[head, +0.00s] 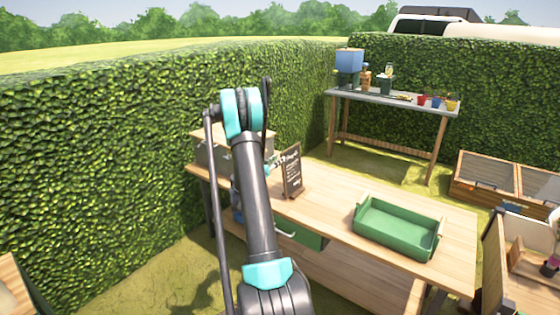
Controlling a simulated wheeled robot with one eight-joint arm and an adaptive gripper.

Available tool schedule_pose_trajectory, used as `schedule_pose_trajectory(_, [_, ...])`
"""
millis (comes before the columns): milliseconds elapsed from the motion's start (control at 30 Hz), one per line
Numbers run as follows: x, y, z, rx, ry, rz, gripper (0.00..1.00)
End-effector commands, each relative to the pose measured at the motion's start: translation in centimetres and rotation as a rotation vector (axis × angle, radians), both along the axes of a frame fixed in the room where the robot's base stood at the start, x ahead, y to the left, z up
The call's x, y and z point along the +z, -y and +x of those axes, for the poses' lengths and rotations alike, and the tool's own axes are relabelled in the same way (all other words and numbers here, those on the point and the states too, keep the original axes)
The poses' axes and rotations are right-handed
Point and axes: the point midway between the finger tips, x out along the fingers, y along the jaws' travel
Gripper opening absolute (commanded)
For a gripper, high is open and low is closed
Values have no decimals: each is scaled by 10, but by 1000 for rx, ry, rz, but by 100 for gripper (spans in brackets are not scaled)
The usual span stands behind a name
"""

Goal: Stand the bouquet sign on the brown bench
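The bouquet sign (291,172), a small dark chalkboard with pale writing, shows upright and slightly tilted just right of my arm, over the left half of the wooden bench (335,190). Its lower edge appears at the bench top; I cannot tell whether it rests there or is held just above. My gripper (273,163) is mostly hidden behind my own arm. Only a small part shows close to the sign's left edge. Whether its fingers are open or closed on the sign cannot be seen.
A green tray (398,228) sits on the bench's right part. A grey box (208,153) stands at its far left end. A grey-topped table (395,99) with pots stands behind. Wooden planters (485,172) are at right. Hedges close the left and back. Bench top between sign and tray is clear.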

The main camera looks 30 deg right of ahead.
Motion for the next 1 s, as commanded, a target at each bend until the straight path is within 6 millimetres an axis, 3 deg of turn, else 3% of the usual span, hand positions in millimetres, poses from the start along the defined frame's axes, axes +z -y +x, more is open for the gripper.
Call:
schedule_pose_trajectory(233, [4,-8,-6,0,-14,15,30])
schedule_pose_trajectory(367, [14,-24,-18,6,-67,73,30])
schedule_pose_trajectory(667, [29,-97,-84,84,-310,301,30])
schedule_pose_trajectory(1000, [15,-206,-184,313,-604,542,30])
